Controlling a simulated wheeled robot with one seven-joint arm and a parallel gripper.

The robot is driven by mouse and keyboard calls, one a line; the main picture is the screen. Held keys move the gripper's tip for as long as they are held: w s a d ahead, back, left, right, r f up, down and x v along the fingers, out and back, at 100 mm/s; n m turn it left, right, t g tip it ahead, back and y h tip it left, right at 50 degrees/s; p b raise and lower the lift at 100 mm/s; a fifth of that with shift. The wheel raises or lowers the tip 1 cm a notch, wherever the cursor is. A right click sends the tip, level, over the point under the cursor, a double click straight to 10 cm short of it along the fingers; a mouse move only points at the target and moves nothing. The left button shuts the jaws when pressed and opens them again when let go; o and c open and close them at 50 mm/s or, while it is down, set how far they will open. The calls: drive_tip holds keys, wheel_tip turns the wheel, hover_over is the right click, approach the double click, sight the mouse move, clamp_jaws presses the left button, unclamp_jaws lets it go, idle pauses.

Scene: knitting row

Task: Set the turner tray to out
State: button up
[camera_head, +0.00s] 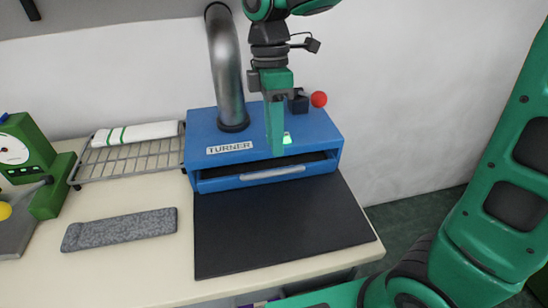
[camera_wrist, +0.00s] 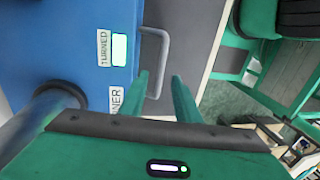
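The turner (camera_head: 228,132) is a blue box with a "TURNER" label and a thick metal pipe on top. Its tray (camera_head: 226,182) shows as a blue front with a silver handle (camera_head: 272,173), close to the box's front face, with a dark slot above it. In the wrist view the handle (camera_wrist: 164,50) is a grey loop. My gripper (camera_head: 275,152) hangs upright at the turner's front, above the handle in the picture. In the wrist view my gripper's fingers (camera_wrist: 161,78) are apart, with part of the handle showing between them. Contact cannot be told.
A black mat (camera_head: 278,230) lies clear before the turner. A red knob (camera_head: 319,99) is at its top right. A lit green "TURNED" window (camera_wrist: 119,50) is on the box. Left are a grey knitted strip (camera_head: 120,229), a wire rack (camera_head: 125,160) and a green machine (camera_head: 28,145).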

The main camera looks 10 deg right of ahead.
drive_tip(key=x, duration=0.6)
drive_tip(key=shift+f, duration=0.15)
drive_tip(key=shift+s, duration=0.1)
clamp_jaws()
